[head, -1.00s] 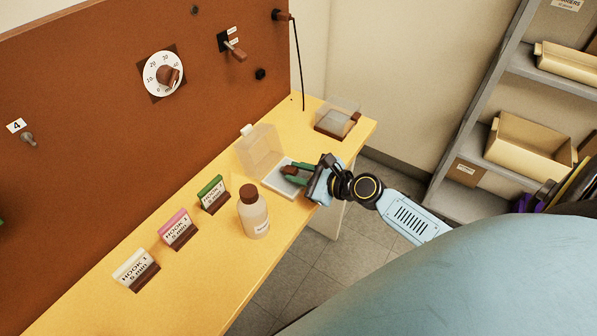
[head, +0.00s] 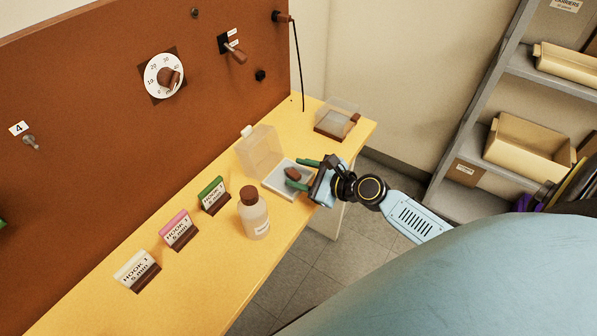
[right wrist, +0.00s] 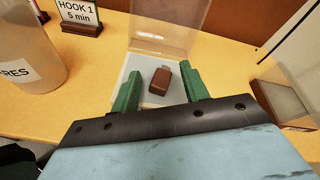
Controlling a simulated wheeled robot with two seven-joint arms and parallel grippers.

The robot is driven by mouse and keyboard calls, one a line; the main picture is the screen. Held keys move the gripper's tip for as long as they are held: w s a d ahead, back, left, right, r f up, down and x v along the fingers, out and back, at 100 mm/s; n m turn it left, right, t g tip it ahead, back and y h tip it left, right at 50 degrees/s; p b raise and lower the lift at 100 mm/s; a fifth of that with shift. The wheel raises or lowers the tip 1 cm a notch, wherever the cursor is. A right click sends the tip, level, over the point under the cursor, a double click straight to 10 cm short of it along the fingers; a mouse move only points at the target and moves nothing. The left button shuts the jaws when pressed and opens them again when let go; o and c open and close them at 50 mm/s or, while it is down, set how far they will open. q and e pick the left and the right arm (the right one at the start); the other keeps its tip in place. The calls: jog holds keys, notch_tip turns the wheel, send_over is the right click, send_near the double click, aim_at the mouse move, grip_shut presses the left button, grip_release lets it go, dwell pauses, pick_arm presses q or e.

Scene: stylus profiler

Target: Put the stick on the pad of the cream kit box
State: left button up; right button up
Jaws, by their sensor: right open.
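The stick (head: 292,173), a small dark brown block, lies on the grey pad (right wrist: 147,98) of the open cream kit box (head: 270,187). Its clear lid (head: 259,151) stands raised at the back. My right gripper (head: 303,174) is open over the box. In the right wrist view the stick (right wrist: 160,78) sits between the spread green fingers of the right gripper (right wrist: 161,82), with a gap on each side. It looks to be resting on the pad. My left gripper is not in view.
A white bottle with a brown cap (head: 254,214) stands left of the box. Several hook cards (head: 178,230) stand along the yellow bench. A second clear-lidded box with a brown base (head: 337,121) is at the far end. The bench front left is clear.

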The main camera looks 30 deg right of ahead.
jog(key=shift+s+d+r+p, duration=0.3)
jog(key=shift+s+r+p, duration=0.15)
jog(key=shift+s+r, duration=0.3)
jog(key=shift+s+d+r+p, duration=0.35)
jog(key=shift+s+r+p, duration=0.1)
jog(key=shift+s+r, duration=0.25)
jog(key=shift+s+d+r+p, duration=0.3)
jog(key=shift+s+r+p, duration=0.25)
jog(key=shift+s, duration=0.25)
jog(key=b+v, duration=0.2)
jog(key=v, duration=1.1)
jog(key=shift+s+r, duration=0.15)
jog(key=shift+d, duration=0.15)
